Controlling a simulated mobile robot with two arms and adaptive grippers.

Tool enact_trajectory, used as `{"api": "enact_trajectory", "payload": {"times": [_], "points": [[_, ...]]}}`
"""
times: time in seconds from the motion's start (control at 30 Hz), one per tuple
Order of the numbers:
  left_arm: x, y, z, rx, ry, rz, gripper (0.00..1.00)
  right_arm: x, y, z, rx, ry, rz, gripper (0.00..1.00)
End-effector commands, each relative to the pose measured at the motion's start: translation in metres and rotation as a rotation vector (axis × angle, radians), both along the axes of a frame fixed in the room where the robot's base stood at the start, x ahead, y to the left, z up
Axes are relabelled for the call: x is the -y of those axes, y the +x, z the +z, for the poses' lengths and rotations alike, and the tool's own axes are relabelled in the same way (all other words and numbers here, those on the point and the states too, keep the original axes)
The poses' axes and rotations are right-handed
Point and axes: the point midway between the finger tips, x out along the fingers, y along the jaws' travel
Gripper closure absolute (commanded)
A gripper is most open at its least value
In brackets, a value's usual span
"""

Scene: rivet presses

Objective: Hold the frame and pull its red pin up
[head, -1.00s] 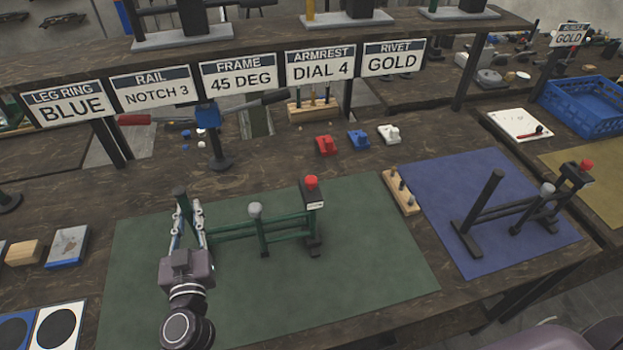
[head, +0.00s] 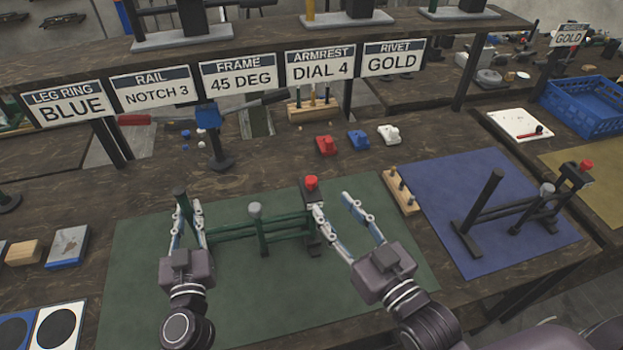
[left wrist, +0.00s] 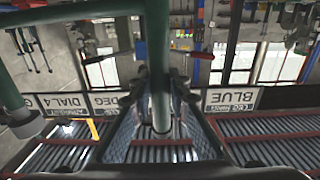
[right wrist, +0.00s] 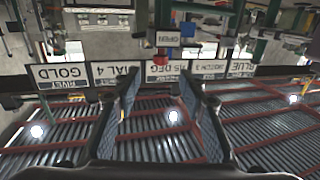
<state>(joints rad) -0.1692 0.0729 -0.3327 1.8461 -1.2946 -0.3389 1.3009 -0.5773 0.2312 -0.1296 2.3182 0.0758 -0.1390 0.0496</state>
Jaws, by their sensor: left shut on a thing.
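The dark green frame (head: 263,236) stands on the green mat, with a left post, a grey-knobbed middle post and a right post. Its red pin (head: 311,183) tops the block on the right post. My left gripper (head: 187,212) is shut on the left post, which runs between its fingers in the left wrist view (left wrist: 158,60). My right gripper (head: 335,207) is open and empty, just right of the right post. Its left finger overlaps that post in the head view; I cannot tell whether they touch. In the right wrist view, the red pin (right wrist: 155,73) appears beyond the open fingers.
The green mat (head: 270,310) is clear in front of the frame. A wooden peg block (head: 401,192) lies right of my right gripper. A second, black frame (head: 486,213) stands on the blue mat. Red, blue and white small parts (head: 358,140) lie behind.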

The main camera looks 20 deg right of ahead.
Motion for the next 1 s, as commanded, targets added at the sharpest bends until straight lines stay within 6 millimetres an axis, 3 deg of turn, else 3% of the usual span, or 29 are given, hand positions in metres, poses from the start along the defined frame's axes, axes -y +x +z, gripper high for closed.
{"api": "enact_trajectory", "payload": {"times": [0.5,0.7,1.0], "points": [[0.0,0.0,0.003,0.004,-0.005,-0.001,1.0,-0.021,0.08,0.001,0.001,-0.001,0.002,0.62],[0.0,0.0,0.003,0.004,-0.004,0.0,1.0,-0.024,0.093,0.001,0.001,-0.002,0.002,0.62],[0.0,0.0,0.003,0.004,-0.004,0.0,1.0,-0.025,0.094,0.0,0.0,-0.003,0.002,0.62]]}}
